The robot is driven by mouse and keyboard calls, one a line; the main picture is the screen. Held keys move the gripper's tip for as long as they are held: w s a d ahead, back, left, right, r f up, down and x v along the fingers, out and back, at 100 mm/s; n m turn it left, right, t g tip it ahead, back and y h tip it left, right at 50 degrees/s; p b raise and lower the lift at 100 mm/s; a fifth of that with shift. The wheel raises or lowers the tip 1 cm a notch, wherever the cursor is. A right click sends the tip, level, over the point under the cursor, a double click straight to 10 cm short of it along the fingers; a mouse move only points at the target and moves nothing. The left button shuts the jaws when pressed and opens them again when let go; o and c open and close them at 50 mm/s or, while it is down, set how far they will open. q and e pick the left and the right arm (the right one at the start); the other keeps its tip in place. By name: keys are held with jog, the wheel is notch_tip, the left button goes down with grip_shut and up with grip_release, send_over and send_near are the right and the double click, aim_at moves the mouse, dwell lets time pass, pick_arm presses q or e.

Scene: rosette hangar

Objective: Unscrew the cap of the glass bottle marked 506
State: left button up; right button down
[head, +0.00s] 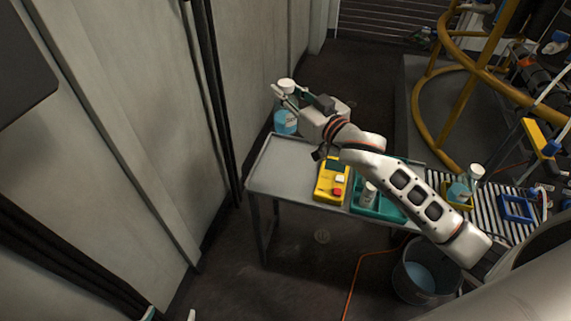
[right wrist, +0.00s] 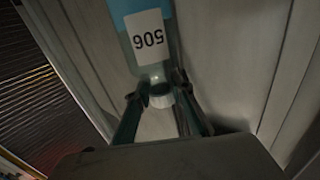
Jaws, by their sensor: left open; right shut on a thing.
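The glass bottle marked 506 (right wrist: 150,45) has a white label, a white cap (right wrist: 160,97) and blue liquid. In the head view the bottle (head: 286,123) appears upright at the far left edge of the grey table, its cap on top. I cannot tell whether its base rests on anything. My right gripper (head: 285,97) is shut on the bottle near its top; in the right wrist view its fingers (right wrist: 158,92) flank the neck and cap, and the exact contact is unclear. My left gripper (head: 170,314) shows only fingertips at the bottom edge, apart and empty, far from the bottle.
The grey table (head: 285,168) has bare room at its left. A yellow device (head: 331,180) and a teal tray (head: 397,212) with a white-capped container stand further right. Beyond are rollers, a yellow tray with a bottle, and a blue frame (head: 517,208). A wall rises left.

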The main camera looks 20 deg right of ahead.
notch_tip(320, 180, down, 19)
jog(key=b, duration=0.6)
jog(key=shift+f+b, duration=0.15)
jog(key=shift+b, duration=0.2)
jog(key=c, duration=1.8)
grip_release()
pick_arm(q)
jog(key=f, duration=0.3)
jog(key=shift+w+d, duration=0.15)
jog(key=shift+d, duration=0.05)
pick_arm(e)
jog(key=shift+o, duration=0.2)
